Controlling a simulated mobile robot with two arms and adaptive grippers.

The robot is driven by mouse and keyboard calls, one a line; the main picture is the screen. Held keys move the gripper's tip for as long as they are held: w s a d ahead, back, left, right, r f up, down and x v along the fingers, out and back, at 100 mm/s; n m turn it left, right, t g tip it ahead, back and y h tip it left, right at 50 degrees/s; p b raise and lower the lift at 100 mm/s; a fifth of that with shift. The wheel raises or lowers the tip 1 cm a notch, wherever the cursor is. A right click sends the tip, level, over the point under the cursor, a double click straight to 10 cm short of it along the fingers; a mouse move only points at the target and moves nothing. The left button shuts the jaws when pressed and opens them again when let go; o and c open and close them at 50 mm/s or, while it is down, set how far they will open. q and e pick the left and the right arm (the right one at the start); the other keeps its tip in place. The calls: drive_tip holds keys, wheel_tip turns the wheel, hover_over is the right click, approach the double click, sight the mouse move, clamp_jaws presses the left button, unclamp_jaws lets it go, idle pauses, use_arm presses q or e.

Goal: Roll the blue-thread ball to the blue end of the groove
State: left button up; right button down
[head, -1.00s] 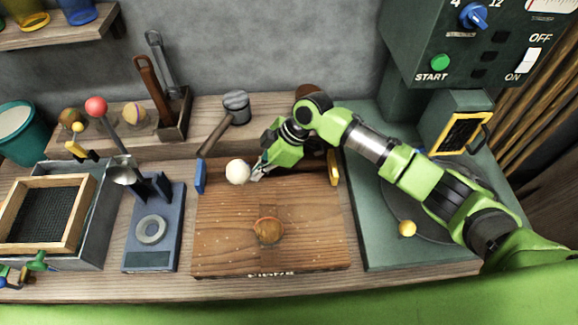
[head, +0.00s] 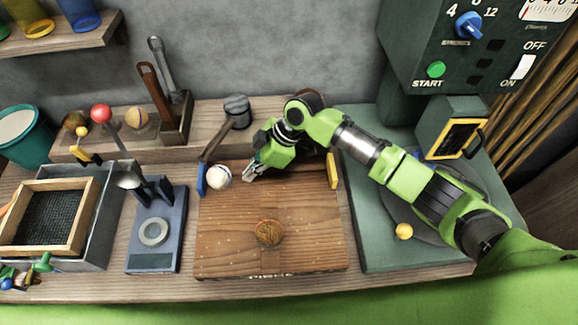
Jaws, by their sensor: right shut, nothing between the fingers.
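A white ball (head: 218,176) with a thin darker band sits at the left end of the groove, close by the blue end piece (head: 201,180). I cannot tell whether it touches that piece, and the thread colour is unclear. The groove runs along the back of the wooden board (head: 310,220), with a yellow end piece (head: 332,171) at its right. My right gripper (head: 248,173) is shut and empty, just right of the ball with a small gap between them. Its arm comes in from the right. My left gripper is not in view.
A hammer (head: 237,108) leans behind the groove. A blue-grey stand with a ring (head: 153,232) is left of the board. A green control box (head: 470,50) stands at the back right.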

wheel_tip(320, 180, up, 7)
drive_tip(key=p, duration=0.6)
drive_tip(key=shift+f, duration=0.1)
